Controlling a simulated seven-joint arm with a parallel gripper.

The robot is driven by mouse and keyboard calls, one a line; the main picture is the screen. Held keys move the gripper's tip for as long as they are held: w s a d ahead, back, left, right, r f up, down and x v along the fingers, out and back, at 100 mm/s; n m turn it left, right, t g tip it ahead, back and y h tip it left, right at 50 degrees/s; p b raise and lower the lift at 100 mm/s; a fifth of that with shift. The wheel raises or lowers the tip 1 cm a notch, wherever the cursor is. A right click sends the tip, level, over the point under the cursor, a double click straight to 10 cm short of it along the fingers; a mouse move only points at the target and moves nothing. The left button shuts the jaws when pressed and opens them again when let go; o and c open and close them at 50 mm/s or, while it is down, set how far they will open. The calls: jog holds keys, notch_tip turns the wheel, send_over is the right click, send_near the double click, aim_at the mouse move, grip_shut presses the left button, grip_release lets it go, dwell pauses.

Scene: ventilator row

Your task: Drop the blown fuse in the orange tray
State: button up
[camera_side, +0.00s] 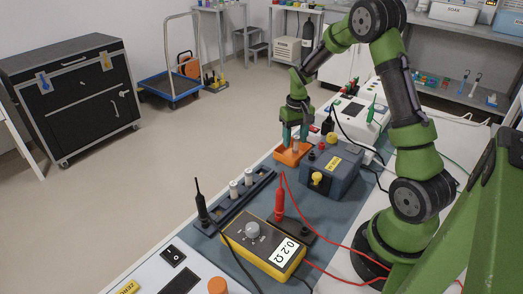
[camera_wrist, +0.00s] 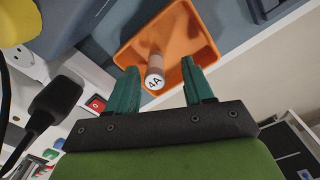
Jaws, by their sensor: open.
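The orange tray (camera_side: 284,158) sits at the bench's left edge; it also shows in the wrist view (camera_wrist: 188,28). A pale fuse (camera_wrist: 155,73) with a white end cap marked "4A" is between my fingers, cap toward the wrist camera, at the tray; it also shows in the side view (camera_side: 296,144). I cannot tell whether it rests on the tray floor. My gripper (camera_side: 294,134) is open just above the tray, with a gap on both sides of the fuse. Two other white-capped fuses (camera_side: 234,189) (camera_side: 248,177) stand upright in the dark fuse rail (camera_side: 226,209).
A yellow multimeter (camera_side: 263,246) reading 0.2 Ω lies nearer the side camera. A red probe (camera_side: 280,203) and a black probe (camera_side: 201,207) stand upright, with trailing leads. A blue-grey box (camera_side: 331,170) stands right beside the tray. Open floor lies left of the bench.

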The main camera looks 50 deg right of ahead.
aim_at(295, 138)
notch_tip(295, 138, up, 16)
dwell(0.4)
jog(key=shift+r, duration=0.1)
jog(key=s+a+r+t, duration=0.1)
jog(key=s+a, duration=0.3)
jog(key=a, duration=0.4)
jog(key=s+a+r+n+t+y, duration=0.1)
jog(key=s+a+r+t, duration=0.1)
jog(key=s+a, duration=0.3)
jog(key=s+a+r+n+t+y, duration=0.1)
jog(key=s+a+t, duration=0.3)
jog(key=a, duration=0.6)
jog(key=shift+s+a+r, duration=0.25)
jog(key=shift+s+a, duration=0.05)
jog(key=shift+s, duration=0.15)
